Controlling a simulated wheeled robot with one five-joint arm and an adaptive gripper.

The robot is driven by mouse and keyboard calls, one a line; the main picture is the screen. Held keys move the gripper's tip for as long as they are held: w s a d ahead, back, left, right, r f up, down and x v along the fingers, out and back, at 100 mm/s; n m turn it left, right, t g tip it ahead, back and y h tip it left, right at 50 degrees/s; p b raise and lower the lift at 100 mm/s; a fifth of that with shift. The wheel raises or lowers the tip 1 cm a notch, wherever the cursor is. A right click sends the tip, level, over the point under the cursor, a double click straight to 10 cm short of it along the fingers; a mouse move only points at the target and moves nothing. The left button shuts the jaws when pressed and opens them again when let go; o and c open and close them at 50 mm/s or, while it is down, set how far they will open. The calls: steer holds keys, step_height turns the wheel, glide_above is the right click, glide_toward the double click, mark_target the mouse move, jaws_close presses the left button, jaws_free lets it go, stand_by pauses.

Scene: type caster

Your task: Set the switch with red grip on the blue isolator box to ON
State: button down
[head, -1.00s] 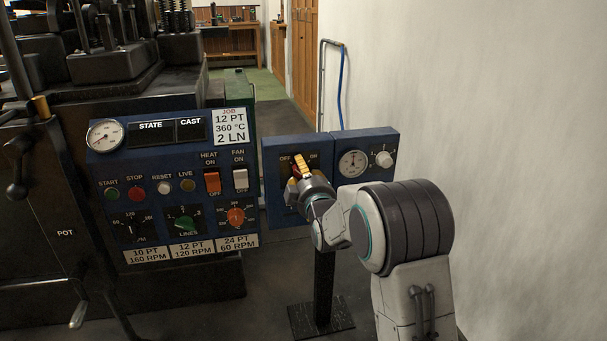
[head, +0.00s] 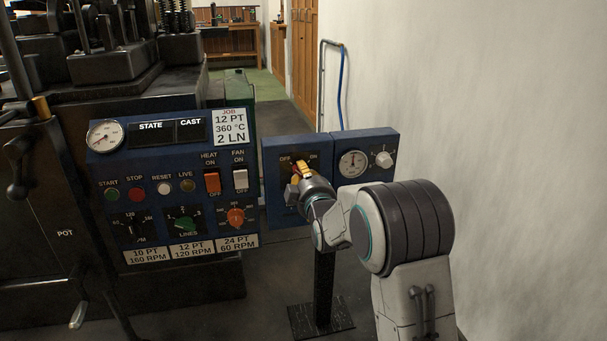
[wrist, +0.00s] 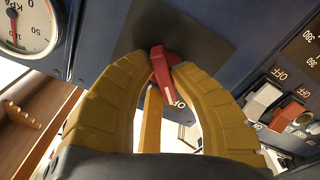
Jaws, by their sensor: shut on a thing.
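The blue isolator box (head: 271,205) stands on a dark post right of the large control panel. Its dark switch plate carries OFF at the left and ON at the right. The red grip (wrist: 160,64) shows in the wrist view between the fingertips, with a pale mark near its free end. My gripper (head: 301,167), with yellow fingers, reaches the plate from the front right. In the wrist view my gripper (wrist: 164,62) is shut on the red grip. In the head view the fingers hide most of the switch, so its setting cannot be told.
A box with a gauge (head: 352,163) and a pale knob (head: 383,159) adjoins at the right. The control panel (head: 170,158) with switches and knobs is close at the left. The post's base plate (head: 321,317) lies below. A plain wall (head: 510,110) bounds the right.

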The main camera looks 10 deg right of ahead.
steer(key=m, duration=0.4)
steer(key=shift+f, duration=0.15)
steer(key=m, duration=0.5)
steer(key=shift+f, duration=0.1)
steer(key=m, duration=0.4)
steer(key=shift+f, duration=0.1)
steer(key=shift+a+m, duration=0.1)
steer(key=shift+m, duration=2.1)
steer(key=c, duration=1.1)
jaws_free()
